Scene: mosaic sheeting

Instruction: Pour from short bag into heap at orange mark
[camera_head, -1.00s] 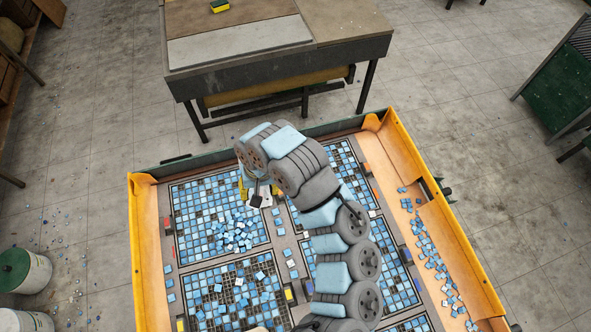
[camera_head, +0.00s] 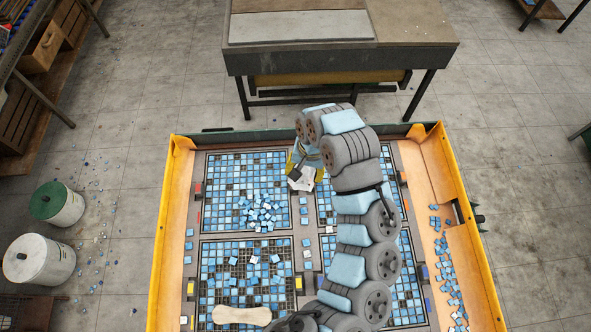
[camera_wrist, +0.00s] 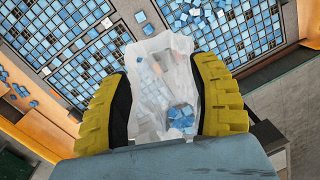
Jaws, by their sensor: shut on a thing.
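My gripper (camera_head: 303,170) is over the gap between the two far tile panels. In the wrist view its yellow fingers (camera_wrist: 160,85) are shut on a whitish, see-through bag (camera_wrist: 155,92) with blue tiles inside; the bag also shows in the head view (camera_head: 300,181). Its mouth points toward the top of the wrist picture. A loose heap of blue and white tiles (camera_head: 260,215) lies on the far left panel, left of and nearer than the gripper. A small orange-red mark (camera_head: 198,188) is on that panel's left edge. My arm hides part of the right panels.
The panels lie in a tray with yellow-orange side walls (camera_head: 172,225). A pale, waisted object (camera_head: 241,315) lies on the near left panel. Loose tiles (camera_head: 443,255) line the right ledge. A workbench (camera_head: 300,27) stands behind the tray. Two buckets (camera_head: 56,203) stand left.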

